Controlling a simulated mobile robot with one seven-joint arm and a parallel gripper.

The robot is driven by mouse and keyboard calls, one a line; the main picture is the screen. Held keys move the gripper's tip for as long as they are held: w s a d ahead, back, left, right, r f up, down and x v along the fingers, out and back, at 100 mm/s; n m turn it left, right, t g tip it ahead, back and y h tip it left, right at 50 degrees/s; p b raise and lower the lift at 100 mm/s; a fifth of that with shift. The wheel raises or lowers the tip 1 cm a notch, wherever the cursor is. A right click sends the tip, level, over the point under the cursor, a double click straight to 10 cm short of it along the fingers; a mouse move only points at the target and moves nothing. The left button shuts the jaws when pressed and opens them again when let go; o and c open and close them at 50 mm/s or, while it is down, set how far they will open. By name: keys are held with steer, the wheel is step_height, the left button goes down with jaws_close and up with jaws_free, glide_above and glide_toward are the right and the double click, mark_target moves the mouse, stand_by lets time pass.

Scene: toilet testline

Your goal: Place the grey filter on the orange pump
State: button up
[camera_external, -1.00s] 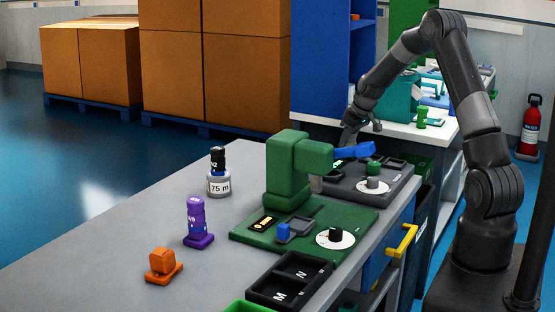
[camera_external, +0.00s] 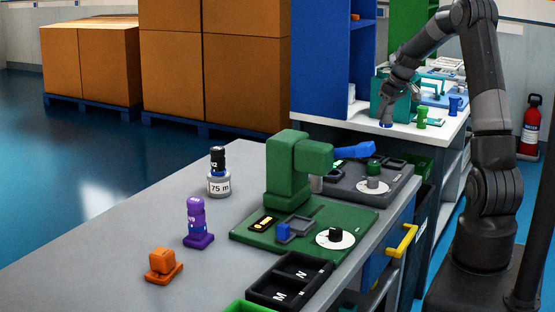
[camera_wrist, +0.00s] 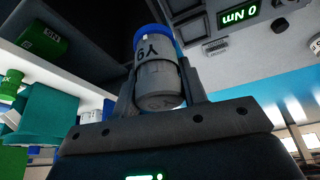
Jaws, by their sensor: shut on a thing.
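A small orange pump (camera_external: 163,266) stands on the grey bench at its near left, with nothing on top of it. My gripper (camera_external: 387,117) is far from it, at the back right near the white counter, pointing down. In the wrist view my gripper (camera_wrist: 158,95) is shut on a grey cylinder with a blue end and dark lettering, which I take as the grey filter (camera_wrist: 160,82). Only the filter's blue end (camera_external: 386,125) shows below the fingers in the external view.
A purple piece (camera_external: 197,225) and a black-topped weight (camera_external: 218,180) stand near the pump. The bench's left side is clear.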

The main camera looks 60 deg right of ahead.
steer(key=w+a+r+n+y, duration=0.1)
steer(key=w+a+n, duration=0.1)
steer(key=w+a, duration=0.8)
steer(key=w+a+n, duration=0.1)
steer(key=w+a, duration=0.5)
steer(key=a, duration=0.8)
steer(key=w+a+r+n+y, duration=0.1)
steer(key=w+a+n, duration=0.1)
steer(key=w+a, duration=0.75)
steer(key=n+g+y, duration=0.1)
steer(key=n, duration=0.3)
glide_above(158, 252)
step_height(158, 252, down, 6)
steer(key=shift+f, duration=1.95)
steer(key=shift+f, duration=0.1)
